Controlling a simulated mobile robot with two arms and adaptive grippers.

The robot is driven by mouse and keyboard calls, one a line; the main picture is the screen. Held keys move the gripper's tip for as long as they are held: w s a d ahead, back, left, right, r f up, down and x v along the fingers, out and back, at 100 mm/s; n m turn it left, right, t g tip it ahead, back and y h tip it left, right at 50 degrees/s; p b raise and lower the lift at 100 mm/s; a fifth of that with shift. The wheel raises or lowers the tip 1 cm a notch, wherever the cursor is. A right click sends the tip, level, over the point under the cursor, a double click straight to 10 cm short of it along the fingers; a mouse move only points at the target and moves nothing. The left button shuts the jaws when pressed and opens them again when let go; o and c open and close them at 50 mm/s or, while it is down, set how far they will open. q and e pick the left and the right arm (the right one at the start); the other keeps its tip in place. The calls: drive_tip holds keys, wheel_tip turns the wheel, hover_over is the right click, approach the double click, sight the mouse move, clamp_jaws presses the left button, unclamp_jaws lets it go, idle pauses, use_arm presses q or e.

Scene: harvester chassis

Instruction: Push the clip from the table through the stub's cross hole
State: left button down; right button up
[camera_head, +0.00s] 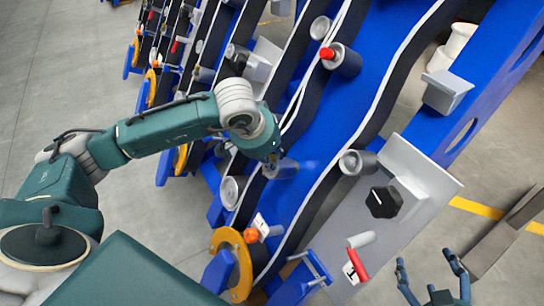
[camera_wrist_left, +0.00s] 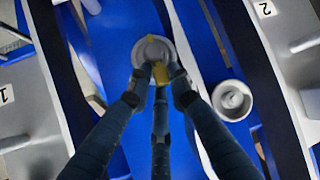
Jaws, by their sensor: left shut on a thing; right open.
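My left gripper (camera_head: 272,160) is at the blue chassis, right at a grey stub (camera_head: 286,169). In the left wrist view its fingers (camera_wrist_left: 159,86) close around a small yellow piece (camera_wrist_left: 160,73), which seems to be part of the clip; the fingers hide the rest. The round grey end of the stub (camera_wrist_left: 152,48) is directly beyond the fingertips. The cross hole cannot be made out, and I cannot tell whether the clip is in it. My right gripper (camera_head: 432,278) is open and empty at the lower right, away from the chassis.
Other grey stubs stand nearby, one to the right in the wrist view (camera_wrist_left: 232,100) and one with a red cap (camera_head: 345,58). A grey panel with a black knob (camera_head: 384,202) and a red-handled part (camera_head: 357,264) lie right. Black belts curve along the blue chassis.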

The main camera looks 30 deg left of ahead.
use_arm(q)
drive_tip(key=shift+s+a+f, duration=0.1)
drive_tip(key=shift+f, duration=0.05)
drive_tip(key=c, duration=1.5)
unclamp_jaws()
drive_tip(key=shift+r, duration=0.35)
drive_tip(key=v, duration=1.1)
drive_tip(key=shift+s+r, duration=0.15)
